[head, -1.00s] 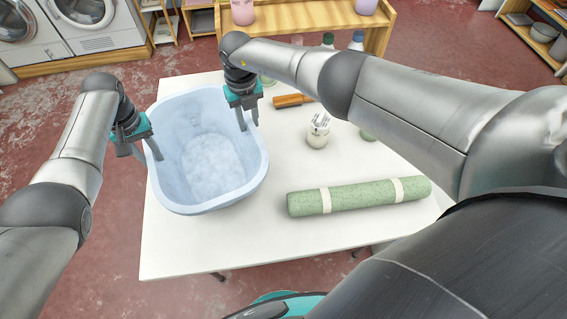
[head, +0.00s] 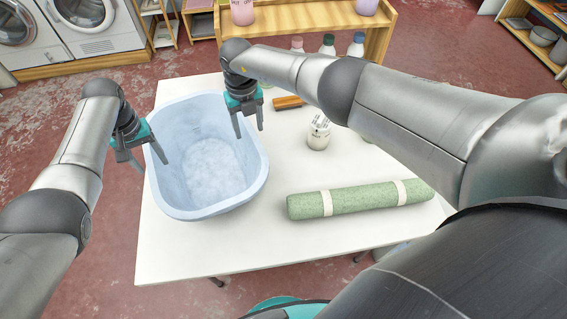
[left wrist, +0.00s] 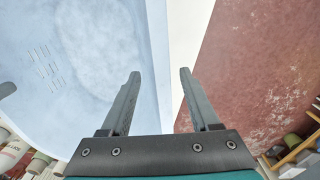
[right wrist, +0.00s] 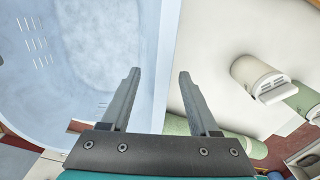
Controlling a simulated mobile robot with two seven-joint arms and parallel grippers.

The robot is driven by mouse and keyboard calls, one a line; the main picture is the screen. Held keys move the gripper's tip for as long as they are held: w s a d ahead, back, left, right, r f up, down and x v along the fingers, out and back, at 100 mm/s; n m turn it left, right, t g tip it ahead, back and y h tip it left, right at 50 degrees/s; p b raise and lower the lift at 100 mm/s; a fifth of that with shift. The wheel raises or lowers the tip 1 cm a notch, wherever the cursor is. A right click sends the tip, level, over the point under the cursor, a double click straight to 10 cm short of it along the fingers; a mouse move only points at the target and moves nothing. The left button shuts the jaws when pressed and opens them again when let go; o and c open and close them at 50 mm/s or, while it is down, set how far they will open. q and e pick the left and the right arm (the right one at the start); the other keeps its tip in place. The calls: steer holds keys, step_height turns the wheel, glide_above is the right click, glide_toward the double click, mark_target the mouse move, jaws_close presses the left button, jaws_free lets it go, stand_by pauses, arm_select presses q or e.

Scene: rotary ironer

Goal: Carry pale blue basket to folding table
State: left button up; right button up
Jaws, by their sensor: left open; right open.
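The pale blue basket (head: 215,205) stands upright on the left part of a white table (head: 245,253), with whitish contents at its bottom. My left gripper (head: 153,168) is open at the basket's left rim, and my right gripper (head: 249,125) is open at its right rim. In the left wrist view the basket wall (left wrist: 158,60) passes between the open fingers. In the right wrist view the basket's rim (right wrist: 170,60) also runs between the open fingers. Both grippers are above the rim. Whether any finger touches the basket I cannot tell.
A green roll with two pale bands (head: 360,199) lies on the table to the right. A white jar (head: 319,133) and an orange-brown tool (head: 288,102) are behind it. A wooden shelf (head: 310,40) with bottles stands beyond the table. Washing machines (head: 85,20) are at the far left.

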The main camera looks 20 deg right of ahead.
steer(key=shift+r, duration=0.4)
arm_select(q)
step_height(320, 180, up, 12)
arm_select(e)
step_height(320, 180, up, 11)
steer(key=shift+r, duration=0.15)
stand_by(0.5)
stand_by(0.4)
